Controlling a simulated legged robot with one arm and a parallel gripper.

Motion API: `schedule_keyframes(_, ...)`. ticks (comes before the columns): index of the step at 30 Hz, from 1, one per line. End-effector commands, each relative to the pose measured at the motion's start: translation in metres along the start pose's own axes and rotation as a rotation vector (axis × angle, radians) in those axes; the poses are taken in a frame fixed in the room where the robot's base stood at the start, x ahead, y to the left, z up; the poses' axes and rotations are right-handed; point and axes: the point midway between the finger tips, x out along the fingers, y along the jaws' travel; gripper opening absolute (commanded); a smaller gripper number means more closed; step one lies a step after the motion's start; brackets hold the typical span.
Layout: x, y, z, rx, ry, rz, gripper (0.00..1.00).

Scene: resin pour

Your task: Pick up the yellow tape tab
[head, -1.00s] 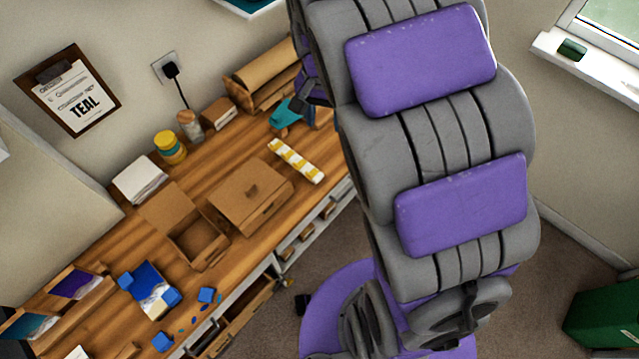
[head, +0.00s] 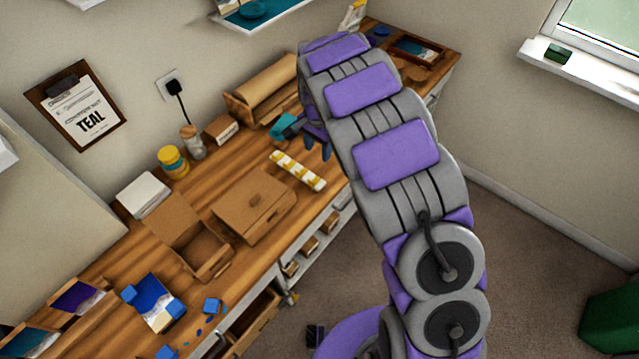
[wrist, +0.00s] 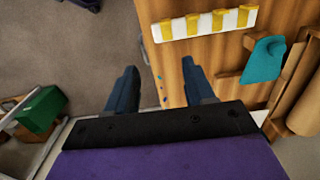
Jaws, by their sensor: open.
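Several yellow tape tabs (wrist: 192,24) sit in a row across a white strip (wrist: 205,25) at the top of the wrist view. In the head view the strip (head: 291,167) lies on the wooden bench, with its yellow tabs (head: 304,173) showing. My gripper (wrist: 159,66) is open, with two dark blue fingers apart and nothing between them. In the wrist picture the strip is beyond the fingertips, apart from them. In the head view my gripper (head: 318,148) is partly hidden by my arm, just right of the strip.
A teal cloth-like item (wrist: 265,60) lies near the strip, right of it in the wrist view. The bench front edge drops to carpet.

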Motion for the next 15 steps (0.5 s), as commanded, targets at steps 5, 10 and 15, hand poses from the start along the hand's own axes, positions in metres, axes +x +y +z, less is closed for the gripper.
schedule_keyframes(5,0.039,-0.009,0.008,-0.006,0.008,0.009,0.53)
schedule_keyframes(10,0.073,-0.006,0.007,-0.004,0.005,0.009,0.53)
schedule_keyframes(15,0.092,0.001,0.0,-0.003,0.0,-0.001,0.53)
